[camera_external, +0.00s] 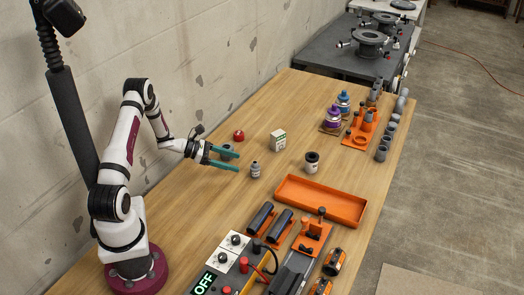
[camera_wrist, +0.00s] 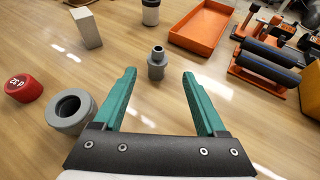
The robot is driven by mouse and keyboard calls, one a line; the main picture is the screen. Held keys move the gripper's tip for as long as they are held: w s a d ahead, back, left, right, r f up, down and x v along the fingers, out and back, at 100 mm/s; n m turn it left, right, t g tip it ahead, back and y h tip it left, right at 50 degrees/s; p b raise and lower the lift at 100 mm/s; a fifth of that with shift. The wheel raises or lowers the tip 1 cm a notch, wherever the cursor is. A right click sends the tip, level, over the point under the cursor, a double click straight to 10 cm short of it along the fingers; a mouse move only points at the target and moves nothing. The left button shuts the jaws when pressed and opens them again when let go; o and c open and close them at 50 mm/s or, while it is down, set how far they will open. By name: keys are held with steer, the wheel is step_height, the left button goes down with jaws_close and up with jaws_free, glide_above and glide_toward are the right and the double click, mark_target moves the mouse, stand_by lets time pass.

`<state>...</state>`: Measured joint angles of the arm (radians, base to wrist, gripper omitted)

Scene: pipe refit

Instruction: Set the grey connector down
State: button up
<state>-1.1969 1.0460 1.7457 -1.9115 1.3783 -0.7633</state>
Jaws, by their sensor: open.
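The grey connector (camera_wrist: 157,63), a stepped piece with a narrower top, stands upright on the wooden table (camera_wrist: 130,30). In the external view the connector (camera_external: 255,171) is just beyond my fingertips. My gripper (camera_external: 238,162) is open, low over the table, with its two green fingers apart. In the wrist view my gripper (camera_wrist: 160,78) has nothing held between its fingers, and the connector shows ahead of the gap between them. A wider grey ring-shaped piece (camera_wrist: 72,111) lies beside the left finger; in the external view it is partly hidden by a finger.
A red cap (camera_wrist: 22,87) lies left of the grey ring. A white box (camera_external: 278,140) and a dark-topped white jar (camera_external: 312,162) stand farther off. An orange tray (camera_external: 320,203) is to the right. Bare table surrounds the connector.

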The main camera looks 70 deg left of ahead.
steer(key=d+r+m+g+h, duration=0.2)
steer(key=d+r+m+g, duration=0.15)
steer(key=d+m, duration=0.35)
steer(key=s+d+r+m+g+h, duration=0.15)
steer(key=d+r+m, duration=0.3)
steer(key=d, duration=0.45)
steer(key=d+r+m+g+h, duration=0.2)
steer(key=d+r+m+g, duration=0.25)
steer(key=d, duration=0.35)
steer(key=s+d+r+m+g+y, duration=0.2)
steer(key=s+d+m, duration=0.2)
steer(key=s+m, duration=0.2)
steer(key=s+d+r+m+g+y, duration=0.2)
steer(key=s+d+m+g+y, duration=0.15)
steer(key=s+m, duration=0.35)
steer(key=s+a+m+t+y, duration=0.2)
steer(key=s+a+m+y, duration=0.1)
steer(key=s+m+y, duration=0.2)
steer(key=s+m, duration=0.2)
steer(key=m, duration=0.2)
steer(key=shift+a+r, duration=0.25)
steer(key=shift+r, duration=0.15)
